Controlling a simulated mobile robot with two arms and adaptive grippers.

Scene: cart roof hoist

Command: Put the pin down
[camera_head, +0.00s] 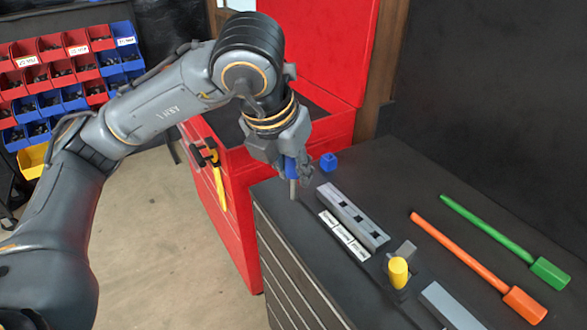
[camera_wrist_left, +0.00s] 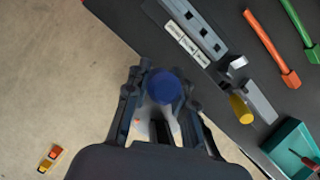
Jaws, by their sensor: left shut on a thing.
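My left gripper (camera_head: 296,172) is shut on a pin with a blue head (camera_head: 290,168) and a grey shank that points down. The pin is close to the table's left edge, beside the far end of the grey slotted rack (camera_head: 352,215); whether its tip touches anything I cannot tell. In the left wrist view the round blue head (camera_wrist_left: 163,87) sits between the fingers (camera_wrist_left: 160,100). The rack has dark square openings and white labels (camera_head: 343,235) along its side. My right gripper is not in view.
An orange mallet-like tool (camera_head: 470,258) and a green one (camera_head: 495,236) lie at the right. A grey bar (camera_head: 450,306) lies in front. A red cabinet (camera_head: 235,190) adjoins the table. A teal tray (camera_wrist_left: 290,145) shows in the wrist view.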

